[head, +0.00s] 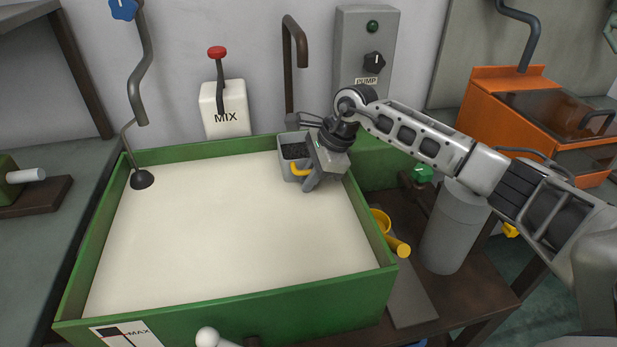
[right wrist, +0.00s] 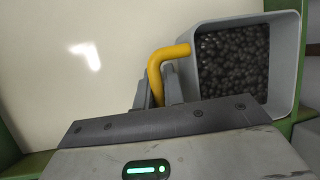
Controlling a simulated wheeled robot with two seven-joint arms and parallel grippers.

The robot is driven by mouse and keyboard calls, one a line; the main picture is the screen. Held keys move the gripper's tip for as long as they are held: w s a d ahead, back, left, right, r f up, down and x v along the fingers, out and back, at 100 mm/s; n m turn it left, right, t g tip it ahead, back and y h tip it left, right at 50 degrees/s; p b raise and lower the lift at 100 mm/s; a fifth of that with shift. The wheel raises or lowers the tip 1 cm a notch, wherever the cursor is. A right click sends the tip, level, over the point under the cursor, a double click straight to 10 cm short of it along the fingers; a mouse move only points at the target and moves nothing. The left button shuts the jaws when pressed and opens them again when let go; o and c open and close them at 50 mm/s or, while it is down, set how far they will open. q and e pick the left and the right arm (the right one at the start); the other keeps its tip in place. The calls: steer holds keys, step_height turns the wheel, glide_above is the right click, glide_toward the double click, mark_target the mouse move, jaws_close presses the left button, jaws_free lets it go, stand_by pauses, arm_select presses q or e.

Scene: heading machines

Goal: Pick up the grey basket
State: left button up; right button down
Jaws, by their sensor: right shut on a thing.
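The grey basket (head: 287,171) is at the back right corner of the green tub (head: 230,322), with dark round pellets in it. It also shows in the right wrist view (right wrist: 286,65), upright, with its yellow handle (right wrist: 168,53) sticking out to the left. My right gripper (head: 309,181) is shut on the yellow handle; its fingers show in the right wrist view (right wrist: 159,92). I cannot tell whether the basket touches the pale surface in the tub or hangs just above it. My left gripper is not in view.
A brown spout pipe (head: 290,65) stands behind the basket. A white MIX lever box (head: 225,108) and a grey PUMP box (head: 366,45) are along the wall. A grey cylinder (head: 455,230) and a yellow scoop (head: 397,246) are right of the tub.

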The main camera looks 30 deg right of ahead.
step_height(320, 180, up, 3)
steer(key=shift+f+b, duration=0.15)
steer(key=shift+b, duration=0.15)
steer(key=s+a+r+b, duration=0.1)
steer(key=s+r+b, duration=0.1)
steer(key=s+r, duration=0.7)
steer(key=s, duration=0.5)
steer(key=shift+a+r, duration=0.25)
steer(key=shift+a, duration=0.1)
